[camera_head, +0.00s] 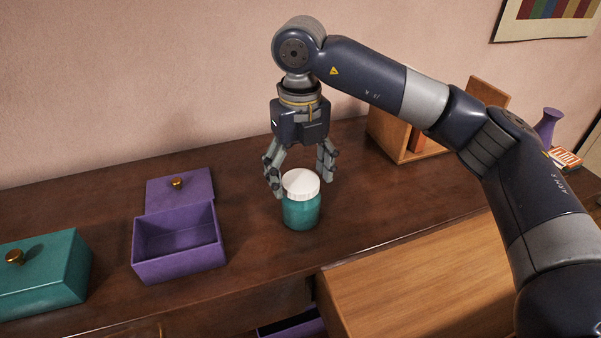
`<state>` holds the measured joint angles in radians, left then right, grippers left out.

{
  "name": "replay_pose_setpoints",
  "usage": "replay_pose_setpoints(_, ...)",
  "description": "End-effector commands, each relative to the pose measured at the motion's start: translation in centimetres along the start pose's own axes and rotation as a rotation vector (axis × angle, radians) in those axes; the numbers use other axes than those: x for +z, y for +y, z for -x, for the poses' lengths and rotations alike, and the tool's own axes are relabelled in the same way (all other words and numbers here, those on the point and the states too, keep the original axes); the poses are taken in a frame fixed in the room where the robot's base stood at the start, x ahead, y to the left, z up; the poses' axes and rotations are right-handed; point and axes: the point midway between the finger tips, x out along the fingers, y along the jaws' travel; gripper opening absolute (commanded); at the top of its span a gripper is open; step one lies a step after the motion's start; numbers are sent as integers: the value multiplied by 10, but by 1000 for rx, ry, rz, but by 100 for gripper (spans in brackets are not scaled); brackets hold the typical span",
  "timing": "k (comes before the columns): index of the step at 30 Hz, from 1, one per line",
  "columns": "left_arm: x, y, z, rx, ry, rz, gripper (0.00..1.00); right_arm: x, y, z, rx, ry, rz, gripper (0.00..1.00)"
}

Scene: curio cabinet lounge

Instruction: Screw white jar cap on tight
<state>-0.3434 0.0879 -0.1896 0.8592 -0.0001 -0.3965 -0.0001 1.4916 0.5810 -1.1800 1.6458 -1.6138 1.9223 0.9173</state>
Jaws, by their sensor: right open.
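A teal jar (301,213) stands upright on the dark wooden cabinet top, near its front edge. A white ribbed cap (300,184) sits on the jar's mouth and looks level; how tightly it is seated cannot be told. My right gripper (301,178) points down above the jar, with its fingers open and spread to the left and right of the cap. The left finger is close to the cap's edge; whether it touches cannot be told. My left gripper is not in view.
A purple box (178,262) stands open on the left, its knobbed lid (180,191) behind it. A teal box (42,287) is at far left. A wooden shelf unit (390,132) and a purple vase (548,125) stand at back right. A lighter wooden surface (430,285) lies in front.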

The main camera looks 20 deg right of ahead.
Motion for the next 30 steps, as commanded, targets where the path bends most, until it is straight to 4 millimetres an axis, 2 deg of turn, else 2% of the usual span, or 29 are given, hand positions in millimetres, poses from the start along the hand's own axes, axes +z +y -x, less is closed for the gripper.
replay_pose_setpoints(30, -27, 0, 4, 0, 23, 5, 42, 0, 1, 0, 0, -1, 702, 73)
